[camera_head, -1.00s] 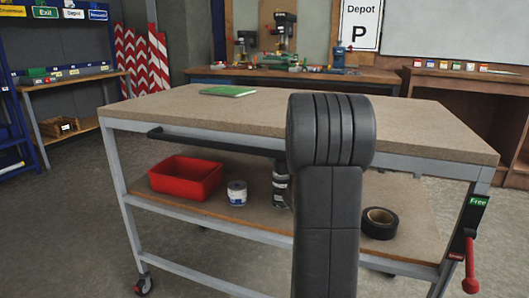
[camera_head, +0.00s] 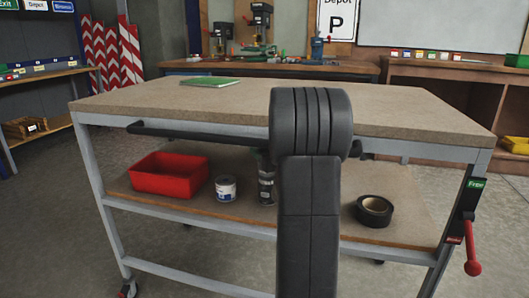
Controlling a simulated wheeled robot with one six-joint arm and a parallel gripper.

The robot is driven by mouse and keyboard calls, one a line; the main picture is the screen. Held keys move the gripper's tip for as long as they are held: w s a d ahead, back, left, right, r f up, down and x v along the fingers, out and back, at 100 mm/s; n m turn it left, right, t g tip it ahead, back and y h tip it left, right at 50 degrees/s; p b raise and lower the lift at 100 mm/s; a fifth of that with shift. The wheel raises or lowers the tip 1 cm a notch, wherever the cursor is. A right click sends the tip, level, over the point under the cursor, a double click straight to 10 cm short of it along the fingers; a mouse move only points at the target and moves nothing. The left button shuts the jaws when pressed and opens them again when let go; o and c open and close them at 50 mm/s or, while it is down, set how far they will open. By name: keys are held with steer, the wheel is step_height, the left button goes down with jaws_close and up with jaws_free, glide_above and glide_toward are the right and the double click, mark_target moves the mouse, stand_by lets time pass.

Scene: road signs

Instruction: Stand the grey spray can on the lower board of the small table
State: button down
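The small table is a wheeled workbench with a beige top (camera_head: 330,105) and a lower board (camera_head: 310,222) on a grey metal frame. A dark grey can with a pale label (camera_head: 266,185), likely the spray can, shows upright at the middle of the lower board, just left of my dark arm. My arm covers its right side, and its top is dark and unclear under the table top. I cannot tell whether it rests on the board or is held. My gripper is hidden behind my arm.
On the lower board are a red bin (camera_head: 170,176), a white tin (camera_head: 225,188) and a roll of black tape (camera_head: 374,210). A black handle bar (camera_head: 195,133) runs under the front edge. A green book (camera_head: 210,82) lies on top. A red lever (camera_head: 471,245) hangs at the right leg.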

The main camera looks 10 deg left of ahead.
steer(key=shift+c, duration=2.1)
jaws_free()
steer(key=shift+f, duration=0.1)
steer(key=shift+s+d+r, duration=0.15)
steer(key=shift+d+r, duration=0.05)
steer(key=p+v, duration=0.2)
steer(key=v, duration=0.9)
steer(key=shift+s+d+p, duration=0.15)
steer(key=shift+s+p, duration=0.05)
steer(key=shift+p, duration=0.15)
